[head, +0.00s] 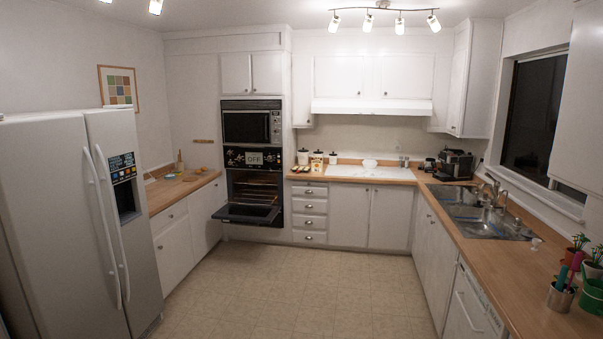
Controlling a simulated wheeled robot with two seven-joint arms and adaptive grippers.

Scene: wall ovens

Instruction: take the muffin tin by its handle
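The muffin tin cannot be clearly made out in the head view. The lower wall oven (254,186) stands across the room with its door (247,213) folded down, and racks show in its lit interior. Whether a tin lies on a rack is too small to tell. A small dark item with light pieces (300,169) lies on the back counter just right of the oven; I cannot tell what it is. Neither of my grippers is in view.
The tiled floor (285,286) is clear up to the open oven door, which juts out low. A white fridge (60,220) stands at the left. Counters line the back and right (500,262), with a sink (482,212), coffee machine (455,164) and plants.

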